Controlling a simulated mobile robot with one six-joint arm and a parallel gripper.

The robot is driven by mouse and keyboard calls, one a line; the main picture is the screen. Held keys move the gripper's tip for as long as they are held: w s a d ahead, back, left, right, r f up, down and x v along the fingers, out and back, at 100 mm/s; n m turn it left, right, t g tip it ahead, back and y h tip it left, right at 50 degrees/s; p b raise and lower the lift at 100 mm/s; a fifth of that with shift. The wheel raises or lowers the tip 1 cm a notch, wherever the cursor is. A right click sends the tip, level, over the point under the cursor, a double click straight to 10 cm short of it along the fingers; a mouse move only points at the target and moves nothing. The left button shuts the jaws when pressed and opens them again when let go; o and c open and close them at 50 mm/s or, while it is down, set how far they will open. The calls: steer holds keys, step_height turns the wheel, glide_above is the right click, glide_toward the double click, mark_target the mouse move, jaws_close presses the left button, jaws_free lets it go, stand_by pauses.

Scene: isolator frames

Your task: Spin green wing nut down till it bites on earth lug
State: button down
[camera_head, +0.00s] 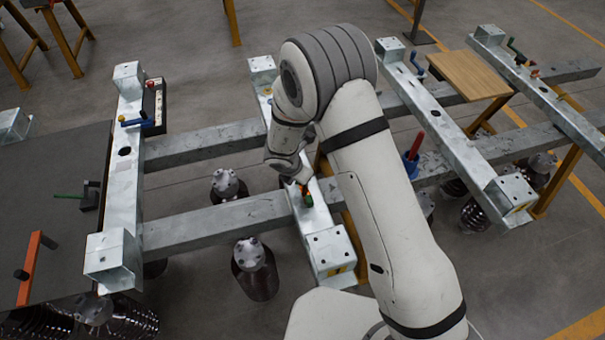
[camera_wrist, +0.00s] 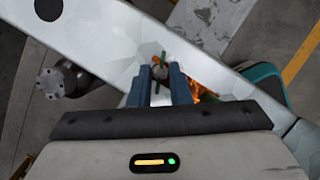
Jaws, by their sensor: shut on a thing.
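The green wing nut (camera_wrist: 163,57) shows in the wrist view between the tips of my gripper (camera_wrist: 161,76), with a grey round stud end at its middle. The two blue-grey fingers are shut on it. In the head view a small green piece (camera_head: 308,200) shows on the middle galvanized crossbeam, just below my gripper (camera_head: 301,182). An orange-copper piece (camera_wrist: 206,93) lies right of the fingers in the wrist view, partly hidden by my gripper; it may be the earth lug, but I cannot tell. The contact under the nut is hidden.
The galvanized crossbeam (camera_head: 335,250) runs under my gripper. Dark insulators with grey caps (camera_head: 254,255) stand below the beams. A blue-handled lever (camera_head: 135,121) sits on the left crossbeam, and a red-handled piece (camera_head: 414,150) stands right of my arm. A wooden board (camera_head: 470,74) lies at upper right.

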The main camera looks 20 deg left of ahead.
steer(key=m, duration=0.1)
steer(key=m+h, duration=0.1)
steer(key=m, duration=0.1)
steer(key=m+g, duration=0.1)
steer(key=shift+w+a+m, duration=0.2)
steer(key=shift+a+m, duration=0.1)
steer(key=m+g+h+b, duration=0.1)
steer(key=m, duration=0.2)
steer(key=shift+w+m, duration=0.1)
steer(key=shift+m, duration=0.2)
steer(key=m, duration=0.1)
steer(key=m+g+b, duration=0.1)
steer(key=m, duration=0.1)
steer(key=shift+w+m+g+h, duration=0.15)
steer(key=shift+m+g+h, duration=0.15)
steer(key=shift+w+m+g, duration=0.15)
steer(key=shift+m+g, duration=0.55)
steer(key=shift+m, duration=1.2)
steer(key=shift+r, duration=0.1)
steer(key=c, duration=1.5)
jaws_free()
steer(key=shift+c, duration=0.2)
steer(key=shift+o, duration=0.9)
